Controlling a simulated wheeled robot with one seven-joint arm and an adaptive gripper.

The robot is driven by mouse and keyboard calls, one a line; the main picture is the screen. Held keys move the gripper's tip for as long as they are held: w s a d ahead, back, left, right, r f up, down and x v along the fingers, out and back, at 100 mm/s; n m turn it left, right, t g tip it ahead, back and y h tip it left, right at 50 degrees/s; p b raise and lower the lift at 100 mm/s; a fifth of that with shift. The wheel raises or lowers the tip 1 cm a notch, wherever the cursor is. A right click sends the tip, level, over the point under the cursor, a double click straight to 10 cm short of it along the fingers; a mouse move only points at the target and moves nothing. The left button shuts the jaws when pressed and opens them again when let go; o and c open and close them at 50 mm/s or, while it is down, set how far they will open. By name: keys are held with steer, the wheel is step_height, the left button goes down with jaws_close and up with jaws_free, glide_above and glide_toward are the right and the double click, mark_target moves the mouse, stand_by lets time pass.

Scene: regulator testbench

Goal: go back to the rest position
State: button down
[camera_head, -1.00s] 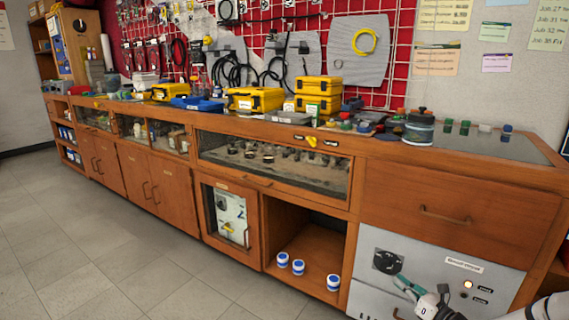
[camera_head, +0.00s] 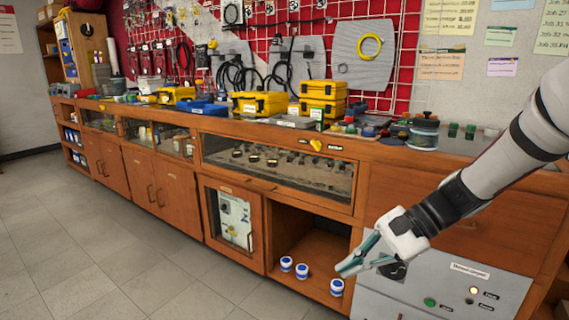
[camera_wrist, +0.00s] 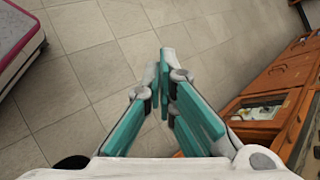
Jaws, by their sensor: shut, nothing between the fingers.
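My gripper (camera_head: 345,268) is shut and empty. It hangs in front of the open shelf, at the upper left of the grey regulator panel (camera_head: 400,296), and points down to the left. Its teal fingers come together in the wrist view (camera_wrist: 164,60), over bare floor. The panel has a dark round knob (camera_head: 396,271), partly hidden behind a finger. It also has a green button (camera_head: 430,302) and a lit lamp (camera_head: 473,290). My arm covers part of the drawer above.
The wooden bench (camera_head: 290,205) runs along the wall, with yellow cases (camera_head: 258,103) on top. White and blue jars (camera_head: 301,271) stand in the open shelf below. The tiled floor (camera_head: 120,250) is clear. A pink-edged grey thing (camera_wrist: 18,45) stands left in the wrist view.

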steer(key=s+r+n+g+h, duration=0.1)
steer(key=s+r+n+h, duration=0.2)
steer(key=s, duration=0.5)
steer(key=s+r+n+h, duration=0.2)
steer(key=s+n, duration=0.1)
steer(key=s, duration=0.4)
steer(key=s+d+n+t+h, duration=0.1)
steer(key=s+d+n+h, duration=0.4)
steer(key=s, duration=1)
step_height(320, 180, up, 34)
steer(key=d+t+p, duration=0.1)
steer(key=t+p, duration=0.3)
steer(key=p, duration=2.7)
steer(key=shift+d+f+p, duration=0.15)
steer(key=shift+d+p, duration=0.2)
steer(key=shift+d, duration=0.05)
